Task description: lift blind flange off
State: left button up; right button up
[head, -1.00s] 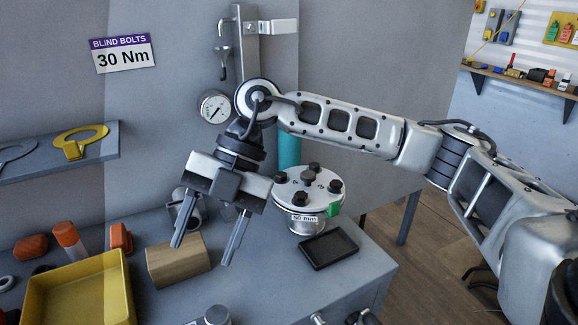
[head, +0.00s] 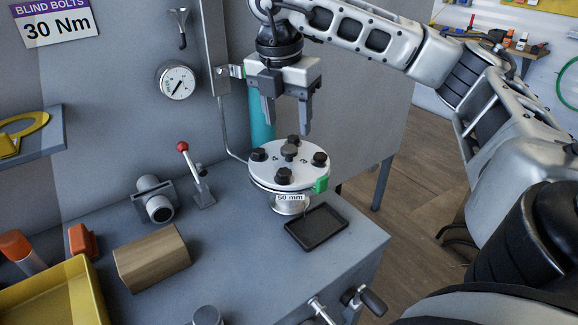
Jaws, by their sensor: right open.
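The blind flange (head: 275,173) is a round white disc with black bolts around its rim and a dark grey knob (head: 289,151) at its centre. It sits flat on the pipe stub (head: 292,206), which carries a "50 mm" label. A green tag (head: 321,184) is at its right edge. My right gripper (head: 288,127) points down above the flange, behind or over the knob, with its fingers apart and nothing between them. It appears clear of the flange. My left gripper is not in view.
A black tray (head: 316,228) lies in front of the flange. A red-knobbed lever (head: 197,178), a grey pipe fitting (head: 156,201), a wooden block (head: 152,258) and a yellow bin (head: 52,298) stand to the left. A gauge (head: 176,81) and teal pipe (head: 262,124) are behind.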

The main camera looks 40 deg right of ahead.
aim_at(289, 147)
jog(key=shift+w+d+f+p, duration=0.1)
jog(key=shift+d+f+p, duration=0.05)
jog(key=shift+f, duration=0.9)
jog(key=shift+w+d+f+p, duration=0.1)
jog(key=shift+d+f+p, duration=0.1)
jog(key=shift+f, duration=0.8)
jog(key=shift+w+d+f+p, duration=0.1)
jog(key=shift+d+f, duration=0.05)
jog(key=shift+f, duration=0.9)
jog(key=shift+r, duration=0.1)
grip_shut()
